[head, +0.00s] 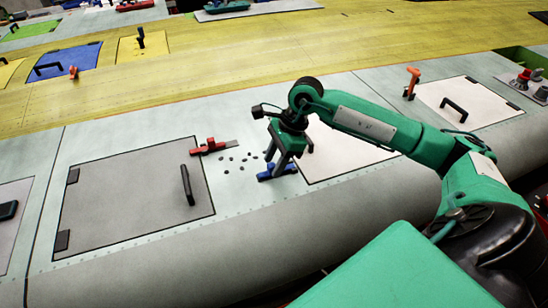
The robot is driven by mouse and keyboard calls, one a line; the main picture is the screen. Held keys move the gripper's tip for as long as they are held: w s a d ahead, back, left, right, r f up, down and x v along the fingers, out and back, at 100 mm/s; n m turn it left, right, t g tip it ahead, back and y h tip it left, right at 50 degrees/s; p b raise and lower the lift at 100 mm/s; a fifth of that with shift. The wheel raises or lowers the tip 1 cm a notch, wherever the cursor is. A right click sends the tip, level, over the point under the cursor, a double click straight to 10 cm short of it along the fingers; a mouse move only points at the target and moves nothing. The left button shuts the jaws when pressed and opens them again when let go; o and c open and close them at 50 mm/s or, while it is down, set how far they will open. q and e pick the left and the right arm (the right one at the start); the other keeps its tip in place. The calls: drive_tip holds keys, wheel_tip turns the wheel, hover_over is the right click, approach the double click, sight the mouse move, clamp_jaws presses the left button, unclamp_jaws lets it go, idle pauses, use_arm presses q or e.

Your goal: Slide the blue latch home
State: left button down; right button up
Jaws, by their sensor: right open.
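The blue latch (264,177) lies on the pale wing skin between the grey hatch panel and the white hatch panel. My right gripper (289,160) points down at it from above, with its fingers open. One finger is right at the latch and covers part of it; I cannot tell whether they touch. How far the latch's bolt is slid is hidden. My left gripper is not in view.
A red latch (210,147) with a grey bolt lies left of the gripper, near several dark holes. The grey hatch panel (120,190) has a black upright handle (187,185). The white hatch panel (335,155) is partly behind my arm. An orange handle (411,82) stands farther right.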

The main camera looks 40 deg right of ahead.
drive_tip(key=shift+f, duration=0.3)
clamp_jaws()
drive_tip(key=shift+d+f+b, duration=0.1)
drive_tip(key=shift+d+b, duration=0.15)
drive_tip(key=shift+b, duration=0.15)
drive_tip(key=shift+s+d+f+b, duration=0.1)
drive_tip(key=shift+s+d+b, duration=0.15)
drive_tip(key=shift+d+b, duration=0.7)
drive_tip(key=shift+s+d, duration=0.15)
drive_tip(key=shift+d, duration=0.45)
drive_tip(key=shift+r, duration=0.3)
